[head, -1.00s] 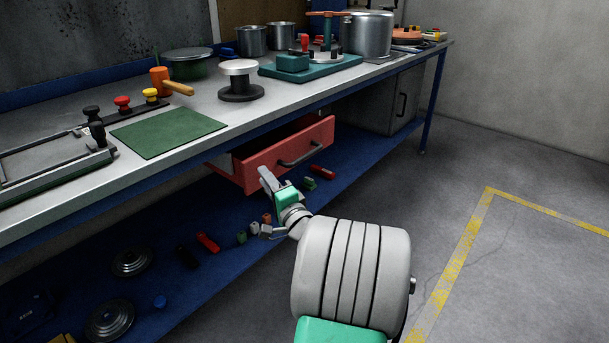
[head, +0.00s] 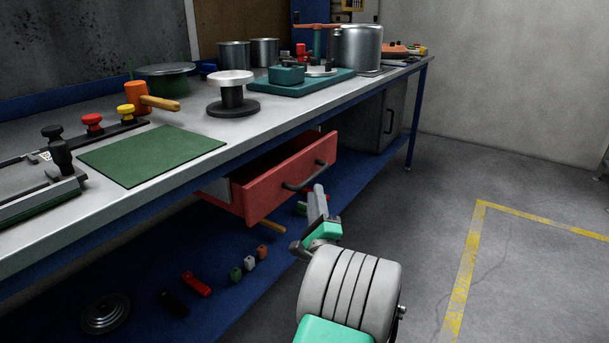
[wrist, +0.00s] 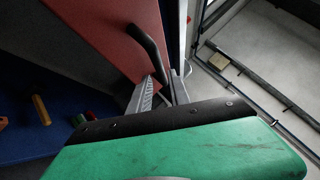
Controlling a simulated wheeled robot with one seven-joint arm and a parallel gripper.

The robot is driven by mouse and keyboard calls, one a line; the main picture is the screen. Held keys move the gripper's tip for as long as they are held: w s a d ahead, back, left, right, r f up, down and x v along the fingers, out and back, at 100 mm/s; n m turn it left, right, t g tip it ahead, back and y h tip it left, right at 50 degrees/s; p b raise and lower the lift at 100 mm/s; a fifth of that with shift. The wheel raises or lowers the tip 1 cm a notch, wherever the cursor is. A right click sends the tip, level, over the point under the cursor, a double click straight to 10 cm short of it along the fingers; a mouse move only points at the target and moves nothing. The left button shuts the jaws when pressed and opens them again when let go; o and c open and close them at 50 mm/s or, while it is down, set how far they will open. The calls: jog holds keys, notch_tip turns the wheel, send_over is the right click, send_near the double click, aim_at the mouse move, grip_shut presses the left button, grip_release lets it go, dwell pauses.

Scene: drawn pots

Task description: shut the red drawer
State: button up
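The red drawer (head: 270,185) hangs under the workbench and stands pulled out, with its side and inner edge showing. A dark bar handle (head: 302,184) crosses its front. My gripper (head: 319,190) is just in front of the drawer, close to the handle's right part. In the wrist view, the red drawer front (wrist: 105,35) fills the upper left and the handle (wrist: 147,45) runs down towards my gripper (wrist: 159,76). The two fingers are apart, and the handle's lower end shows between their tips. I cannot tell whether they touch it.
The workbench top (head: 190,112) above holds a green mat (head: 150,155), a mallet (head: 150,99) and pots (head: 361,47). The blue lower shelf (head: 225,310) carries small parts below the drawer. A grey cabinet (head: 377,120) stands beyond it. The floor to the right is clear.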

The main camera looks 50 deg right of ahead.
aim_at(312, 176)
jog(key=p+x, duration=0.2)
jog(key=x, duration=0.4)
jog(key=shift+r, duration=0.1)
jog(key=shift+w+d, duration=0.25)
jog(key=shift+w, duration=0.05)
grip_shut()
dwell(0.9)
